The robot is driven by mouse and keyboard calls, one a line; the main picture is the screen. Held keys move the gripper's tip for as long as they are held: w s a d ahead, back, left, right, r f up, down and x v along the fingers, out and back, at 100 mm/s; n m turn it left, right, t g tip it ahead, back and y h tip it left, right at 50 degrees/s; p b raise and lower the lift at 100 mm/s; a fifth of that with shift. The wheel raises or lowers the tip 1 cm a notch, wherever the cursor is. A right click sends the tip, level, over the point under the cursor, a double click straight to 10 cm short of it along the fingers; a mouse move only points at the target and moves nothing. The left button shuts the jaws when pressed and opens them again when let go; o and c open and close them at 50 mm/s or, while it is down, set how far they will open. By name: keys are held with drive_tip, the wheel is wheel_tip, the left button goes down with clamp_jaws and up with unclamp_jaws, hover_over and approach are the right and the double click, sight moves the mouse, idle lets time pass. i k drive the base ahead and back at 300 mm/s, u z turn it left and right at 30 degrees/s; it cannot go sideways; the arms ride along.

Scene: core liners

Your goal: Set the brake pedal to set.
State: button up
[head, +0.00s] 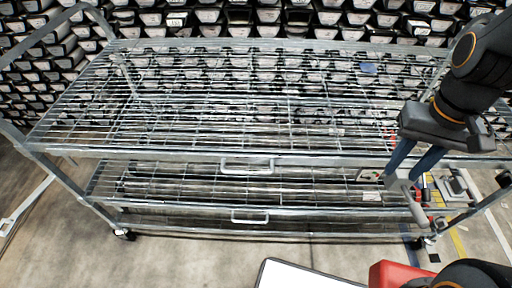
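A grey bar-like part (415,206) shows just below the fingertips. I cannot tell whether they touch it. Nothing is seen held between the fingers.
Two pull handles (247,170) (250,220) stick out on the cart's front. Small red and grey items (456,187) crowd the lower right. Racks of dark boxes with pale ends (210,17) fill the back. The concrete floor (180,263) is clear at front left.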

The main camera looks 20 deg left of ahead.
sight(434, 257)
drive_tip(key=z, duration=2.75)
drive_tip(key=i, duration=0.4)
drive_tip(key=u, duration=0.4)
